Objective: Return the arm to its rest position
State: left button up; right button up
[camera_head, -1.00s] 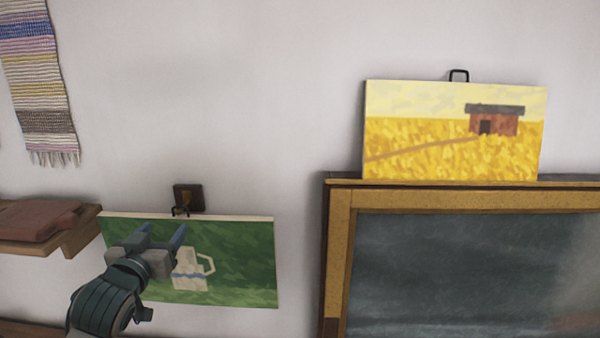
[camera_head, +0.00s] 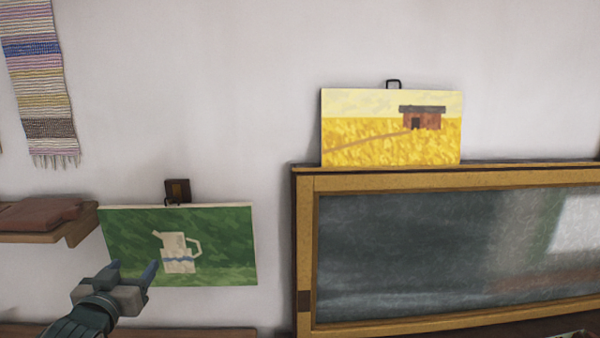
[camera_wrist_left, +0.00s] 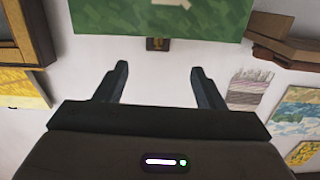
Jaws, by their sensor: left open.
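My left gripper (camera_head: 134,272) is at the lower left of the head view, in front of the lower left part of a green painting of a white jug (camera_head: 215,235). Its two fingers are apart with nothing between them, as the left wrist view (camera_wrist_left: 160,88) also shows. The painting hangs at a dark wall hook (camera_head: 177,190), slightly tilted. In the left wrist view the green painting (camera_wrist_left: 150,15) is at the top edge, with the hook (camera_wrist_left: 158,44) just below it. My right gripper is not in view.
A yellow field painting (camera_head: 390,140) stands on top of a wood-framed chalkboard (camera_head: 400,250) at the right. A wooden shelf (camera_head: 75,232) with a brown item (camera_head: 40,213) is at the left, below a striped woven hanging (camera_head: 35,85). The wall between is bare.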

pick_arm(q)
jog(key=s+d+f+g, duration=0.1)
jog(key=s+f+g, duration=0.2)
jog(key=s+f, duration=0.45)
jog(key=s+d+f+m+g, duration=0.1)
jog(key=s+d+f+g, duration=0.3)
jog(key=f, duration=0.6)
jog(key=s+a+f+g, duration=0.1)
jog(key=s+f+g, duration=0.1)
jog(key=s+f, duration=0.6)
jog(key=s+d+f+g, duration=0.2)
jog(key=s+f+g, duration=0.4)
jog(key=s, duration=0.6)
jog(key=s+f+b+x, duration=0.1)
jog(key=s+b+x, duration=0.25)
jog(key=x, duration=1.45)
jog(key=s+d+b+x, duration=0.15)
jog(key=s+x, duration=0.25)
jog(key=x, duration=1.5)
jog(key=s+a+f+b, duration=0.1)
jog(key=s+f+b, duration=0.1)
jog(key=s+f, duration=0.6)
jog(key=s+a+f+g+b, duration=0.1)
jog(key=s+f+b, duration=0.1)
jog(key=s+f, duration=0.7)
notch_tip(320, 180, down, 6)
jog(key=shift+s+r, duration=0.15)
jog(key=shift+s, duration=0.15)
